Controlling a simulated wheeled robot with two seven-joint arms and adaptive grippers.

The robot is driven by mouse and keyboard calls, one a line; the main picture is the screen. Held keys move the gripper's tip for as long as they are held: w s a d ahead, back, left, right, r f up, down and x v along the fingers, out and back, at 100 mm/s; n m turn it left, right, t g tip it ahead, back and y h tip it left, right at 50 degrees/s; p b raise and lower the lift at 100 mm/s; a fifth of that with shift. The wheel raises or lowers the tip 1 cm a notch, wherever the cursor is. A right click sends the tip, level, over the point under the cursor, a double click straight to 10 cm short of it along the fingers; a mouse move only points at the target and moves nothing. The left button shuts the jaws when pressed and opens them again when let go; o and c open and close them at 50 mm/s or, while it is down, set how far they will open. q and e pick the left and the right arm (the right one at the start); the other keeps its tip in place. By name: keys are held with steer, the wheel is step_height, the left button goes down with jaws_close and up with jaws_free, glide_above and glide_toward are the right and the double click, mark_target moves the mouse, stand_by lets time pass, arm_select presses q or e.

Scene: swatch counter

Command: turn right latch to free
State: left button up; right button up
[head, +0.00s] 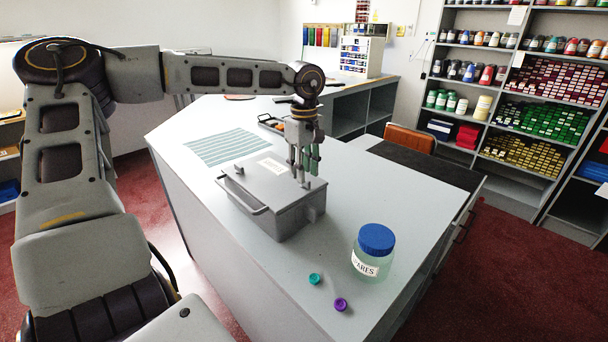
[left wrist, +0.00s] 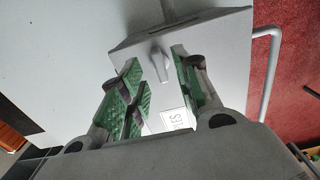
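A grey lidded box (head: 268,210) sits on the counter, with a bar handle on its left side and a white label on the lid. In the left wrist view a small grey lever-like latch (left wrist: 160,62) stands on the lid (left wrist: 205,45), beyond the label. A second small grey piece (head: 238,168) shows at the lid's left end in the head view. My left gripper (head: 302,176) points down over the lid's right end. Its green-padded fingers (left wrist: 158,85) are apart, with the latch showing in line with the gap. I cannot tell whether they touch it. My right gripper is out of view.
A jar with a blue lid (head: 374,256) stands right of the box, with a teal cap (head: 314,279) and a purple cap (head: 341,304) near it. A striped teal sheet (head: 226,146) and a small dark tray (head: 270,122) lie behind.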

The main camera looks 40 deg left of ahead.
arm_select(q)
step_height(320, 180, up, 10)
steer(key=shift+f, duration=0.2)
stand_by(0.9)
